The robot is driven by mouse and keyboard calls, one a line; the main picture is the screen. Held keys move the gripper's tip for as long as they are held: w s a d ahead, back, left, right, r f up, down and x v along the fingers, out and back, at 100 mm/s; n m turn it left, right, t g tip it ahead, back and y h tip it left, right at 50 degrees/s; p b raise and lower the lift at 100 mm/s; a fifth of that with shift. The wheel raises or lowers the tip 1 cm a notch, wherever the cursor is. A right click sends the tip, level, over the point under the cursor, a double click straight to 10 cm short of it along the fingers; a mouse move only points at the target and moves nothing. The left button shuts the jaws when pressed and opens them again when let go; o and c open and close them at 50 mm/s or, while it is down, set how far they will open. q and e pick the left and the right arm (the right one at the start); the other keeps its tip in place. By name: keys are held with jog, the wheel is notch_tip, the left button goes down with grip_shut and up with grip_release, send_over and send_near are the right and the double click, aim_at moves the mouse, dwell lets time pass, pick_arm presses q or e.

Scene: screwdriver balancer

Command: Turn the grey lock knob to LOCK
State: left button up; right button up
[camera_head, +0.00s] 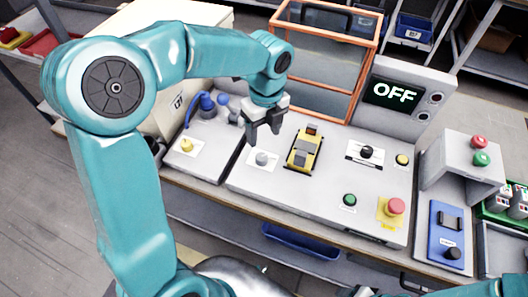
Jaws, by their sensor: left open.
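The grey lock knob (262,158) stands on a white label plate on the light grey bench panel, left of the yellow-and-black device. The plate's lettering is too small to read, so I cannot tell which way the knob points. My left gripper (264,137) points down and is open. In the picture its fingertips are just above the knob, and they appear apart from it. Nothing shows between the fingers. My right gripper is out of view.
The yellow-and-black device (304,150) is close right of the knob. A yellow knob (186,145) and blue fittings (203,103) are to the left. An orange-framed guard (322,60) and a screen reading OFF (393,93) stand behind. A red button (396,206) is front right.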

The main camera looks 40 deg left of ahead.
aim_at(262, 157)
pick_arm(q)
jog(key=f, duration=0.6)
jog(key=s+f, duration=0.1)
jog(key=f, duration=0.2)
jog(key=shift+w, duration=0.1)
jog(key=shift+c, duration=0.2)
jog(key=c, duration=1)
